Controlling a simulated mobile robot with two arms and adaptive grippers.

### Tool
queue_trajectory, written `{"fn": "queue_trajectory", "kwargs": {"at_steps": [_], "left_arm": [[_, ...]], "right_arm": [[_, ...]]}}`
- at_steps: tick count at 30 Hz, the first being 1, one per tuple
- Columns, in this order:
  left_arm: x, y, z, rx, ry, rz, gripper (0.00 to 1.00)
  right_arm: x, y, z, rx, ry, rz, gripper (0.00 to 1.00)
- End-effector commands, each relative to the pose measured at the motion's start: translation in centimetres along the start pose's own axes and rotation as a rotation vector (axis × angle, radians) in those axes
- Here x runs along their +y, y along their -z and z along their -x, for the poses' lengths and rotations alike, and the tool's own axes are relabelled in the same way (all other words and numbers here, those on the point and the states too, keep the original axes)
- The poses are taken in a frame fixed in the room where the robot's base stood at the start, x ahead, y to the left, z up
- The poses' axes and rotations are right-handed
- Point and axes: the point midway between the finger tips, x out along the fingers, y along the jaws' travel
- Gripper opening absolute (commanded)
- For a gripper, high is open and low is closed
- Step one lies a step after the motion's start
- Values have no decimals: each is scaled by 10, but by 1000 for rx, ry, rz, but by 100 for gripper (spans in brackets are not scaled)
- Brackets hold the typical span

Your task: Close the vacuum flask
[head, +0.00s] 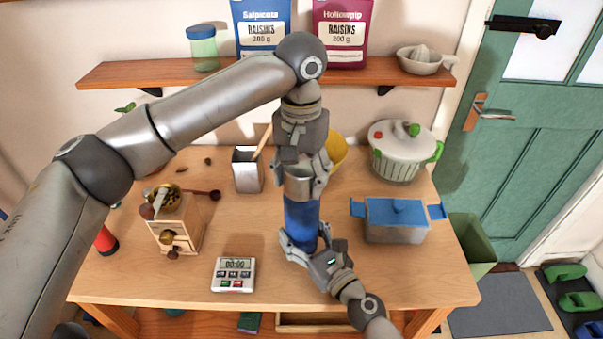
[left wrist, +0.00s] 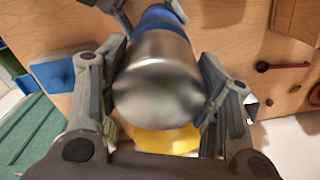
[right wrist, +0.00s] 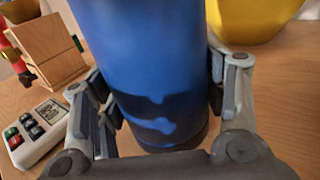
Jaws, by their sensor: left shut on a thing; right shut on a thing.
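The vacuum flask has a blue body (head: 301,219) that stands upright near the middle of the table. A silver metal cup-lid (head: 299,182) sits at its top, in line with the body; whether it is fully seated I cannot tell. My left gripper (head: 303,178) comes from above and is shut around the silver lid. The left wrist view shows the lid (left wrist: 158,88) between the fingers, with the blue body (left wrist: 160,18) beyond. My right gripper (head: 306,249) is shut around the lower blue body, which fills the right wrist view (right wrist: 150,60).
Close by are a metal holder (head: 247,174), a yellow container (head: 337,150) behind the flask, and a blue-lidded pot (head: 396,222) at right. A wooden grinder (head: 176,223) and a timer (head: 234,274) stand left. A colander-like white pot (head: 398,158) is back right.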

Motion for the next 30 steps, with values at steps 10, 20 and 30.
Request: {"fn": "queue_trajectory", "kwargs": {"at_steps": [10,20,30], "left_arm": [[-2,1,0,2,-1,-599,35],[-4,3,0,3,-1,-1169,35],[-4,5,1,5,0,-1762,35]], "right_arm": [[0,0,0,1,1,-1,0],[0,0,0,1,1,-1,0],[0,0,0,1,1,-1,0]]}}
